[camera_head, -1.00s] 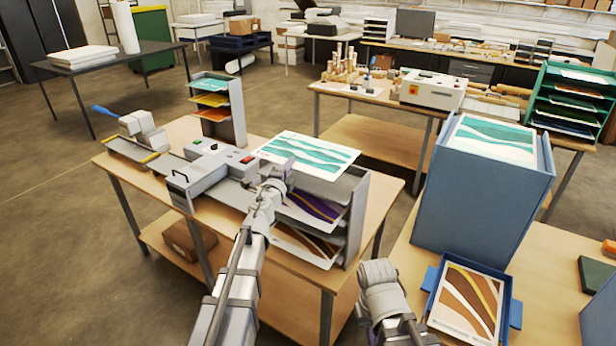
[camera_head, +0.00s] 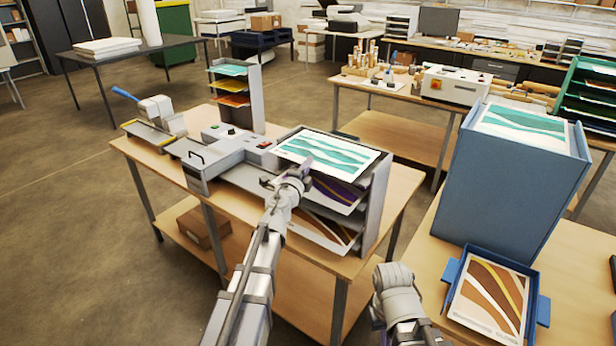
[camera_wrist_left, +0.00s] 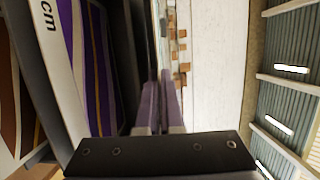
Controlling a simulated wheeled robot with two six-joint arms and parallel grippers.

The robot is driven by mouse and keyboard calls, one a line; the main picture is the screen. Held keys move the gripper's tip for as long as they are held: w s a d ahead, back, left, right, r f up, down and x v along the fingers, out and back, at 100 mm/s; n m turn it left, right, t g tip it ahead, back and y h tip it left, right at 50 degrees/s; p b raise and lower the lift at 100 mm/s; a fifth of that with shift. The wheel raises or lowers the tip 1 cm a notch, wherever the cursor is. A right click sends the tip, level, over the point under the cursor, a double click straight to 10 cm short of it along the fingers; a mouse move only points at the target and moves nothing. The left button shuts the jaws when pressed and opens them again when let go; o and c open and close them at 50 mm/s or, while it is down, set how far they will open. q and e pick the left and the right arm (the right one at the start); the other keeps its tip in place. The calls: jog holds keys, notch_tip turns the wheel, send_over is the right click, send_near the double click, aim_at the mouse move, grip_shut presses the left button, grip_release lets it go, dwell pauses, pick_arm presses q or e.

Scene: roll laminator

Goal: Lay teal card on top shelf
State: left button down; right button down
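The teal card (camera_head: 335,153), white with teal waves, lies over the dark top shelf (camera_head: 299,132) of the grey rack, its near edge toward me. My left gripper (camera_head: 303,168) is at the card's near left edge. In the left wrist view its fingers (camera_wrist_left: 163,105) are nearly together and look closed on the card's edge; the card is edge-on there and hard to make out. A purple card (camera_head: 337,192) is in the shelf below and a brown card (camera_head: 322,231) lower; the purple one also shows in the left wrist view (camera_wrist_left: 95,70). My right gripper is hidden; only its arm shows.
The laminator (camera_head: 225,145) adjoins the rack on the left. A small rack with coloured sheets (camera_head: 233,85) stands behind it. At right, a blue stand (camera_head: 505,190) carries another teal card (camera_head: 522,125), and a blue tray (camera_head: 543,310) holds a brown card (camera_head: 492,297).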

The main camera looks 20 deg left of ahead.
pick_arm(q)
jog(key=shift+f+b, duration=0.85)
jog(key=shift+f, duration=0.45)
jog(key=shift+f, duration=0.2)
jog(key=c, duration=1.1)
grip_release()
jog(key=shift+r, duration=0.1)
jog(key=shift+r, duration=0.15)
jog(key=s, duration=1.2)
jog(key=shift+a, duration=0.4)
